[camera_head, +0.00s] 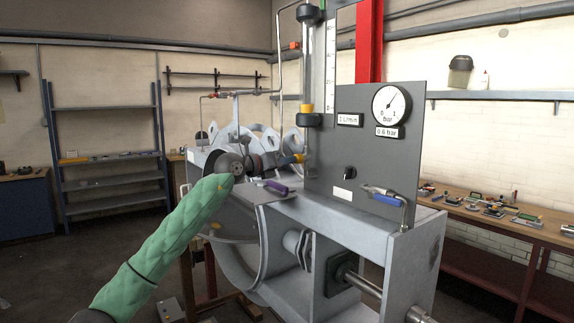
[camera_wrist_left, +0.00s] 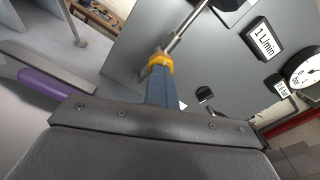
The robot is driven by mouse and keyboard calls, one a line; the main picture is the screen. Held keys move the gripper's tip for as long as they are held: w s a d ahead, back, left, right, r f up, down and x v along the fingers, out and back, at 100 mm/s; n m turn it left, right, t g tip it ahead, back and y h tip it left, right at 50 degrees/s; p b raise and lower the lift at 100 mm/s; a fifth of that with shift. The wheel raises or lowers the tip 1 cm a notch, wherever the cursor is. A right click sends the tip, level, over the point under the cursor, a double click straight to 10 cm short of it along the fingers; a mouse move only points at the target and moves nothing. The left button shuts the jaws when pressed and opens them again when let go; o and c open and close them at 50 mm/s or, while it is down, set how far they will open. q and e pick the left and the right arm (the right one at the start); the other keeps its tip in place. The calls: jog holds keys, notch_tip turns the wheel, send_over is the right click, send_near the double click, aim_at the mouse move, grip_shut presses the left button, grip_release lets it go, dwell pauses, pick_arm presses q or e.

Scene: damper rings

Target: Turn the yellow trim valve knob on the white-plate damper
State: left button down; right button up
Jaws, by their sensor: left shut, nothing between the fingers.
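A grey damper rig (camera_head: 322,210) with an upright grey panel fills the middle of the head view. A yellow part (camera_head: 306,108) sits low on the glass flow tube at the panel's left edge; I cannot tell if it is the trim valve knob. A small white plate (camera_head: 342,194) is on the panel, below a black knob (camera_head: 349,172). My left gripper (camera_head: 296,158) reaches in front of the panel's left edge, shut and empty. In the wrist view its blue fingers (camera_wrist_left: 162,76) end at a yellow ring (camera_wrist_left: 159,61) beside a metal pipe; contact is unclear. My right gripper is out of view.
A purple-handled lever (camera_head: 273,187) lies close below my left gripper. A blue-handled lever (camera_head: 380,191) projects from the panel's lower right. A pressure gauge (camera_head: 390,105) is at its upper right. A bench with tools (camera_head: 500,211) stands at the right; open floor lies at left.

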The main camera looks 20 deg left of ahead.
pick_arm(q)
jog(key=m+b, duration=0.4)
jog(key=shift+b, duration=0.3)
dwell(0.4)
jog(key=shift+m+b, duration=1.9)
jog(key=shift+m, duration=0.4)
